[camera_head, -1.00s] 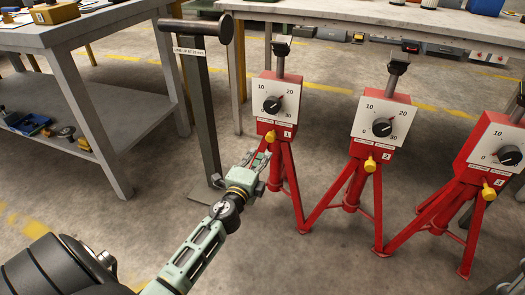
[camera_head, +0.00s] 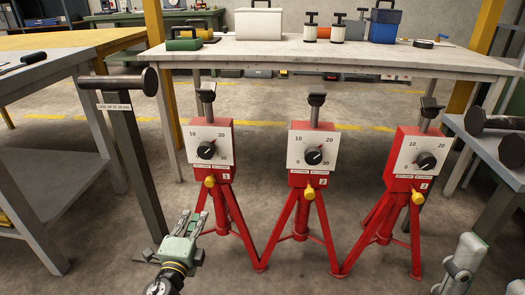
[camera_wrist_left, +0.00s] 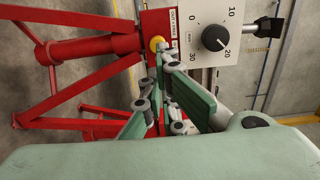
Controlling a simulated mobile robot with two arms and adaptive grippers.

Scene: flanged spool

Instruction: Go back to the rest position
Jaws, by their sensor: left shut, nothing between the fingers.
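My left gripper (camera_head: 194,216) is low in the head view, in front of and left of red stand 1 (camera_head: 212,165). Its fingers are shut and hold nothing. In the left wrist view the green fingers (camera_wrist_left: 172,95) point at a red stand (camera_wrist_left: 90,45) with a white dial plate and a yellow knob (camera_wrist_left: 156,43); whether they touch it I cannot tell. Red stand 2 (camera_head: 315,172) and red stand 3 (camera_head: 404,178) stand to the right.
A long workbench (camera_head: 330,55) with boxes and a toolbox stands behind the stands. A grey table (camera_head: 50,95) is at the left. A right-hand table (camera_head: 470,140) carries dark flanged parts (camera_head: 498,124). Concrete floor is open between the stands and the workbench.

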